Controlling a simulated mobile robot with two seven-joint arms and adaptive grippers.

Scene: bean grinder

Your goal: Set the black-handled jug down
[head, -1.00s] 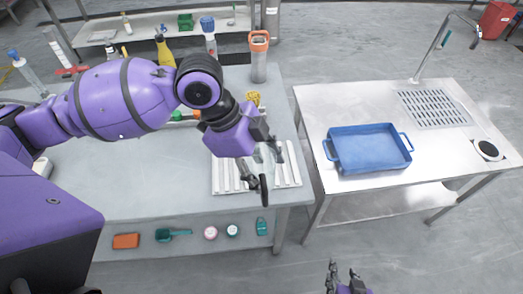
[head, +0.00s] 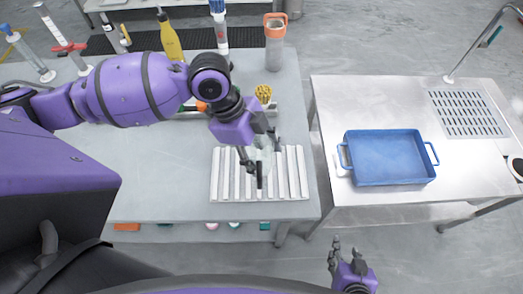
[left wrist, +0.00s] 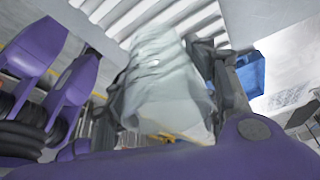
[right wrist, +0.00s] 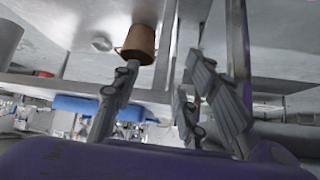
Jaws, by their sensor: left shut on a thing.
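The jug is clear glass with a black handle (head: 259,178). In the head view it is over the white slatted rack (head: 303,182) on the grey table, with its body partly behind my gripper. My left gripper (head: 260,146) is shut on the jug. In the left wrist view the glass body (left wrist: 165,90) fills the space between the fingers, with the rack's slats beyond it. I cannot tell whether the jug touches the rack. My right gripper (head: 345,250) is open and empty, low in front of the tables; its spread fingers show in the right wrist view (right wrist: 155,105).
A blue tray (head: 390,158) sits on the metal table to the right, across a gap. An orange-topped container (head: 274,45), a yellow bottle (head: 169,38) and yellow pasta-like sticks (head: 263,93) stand behind the rack. The grey table left of the rack is clear.

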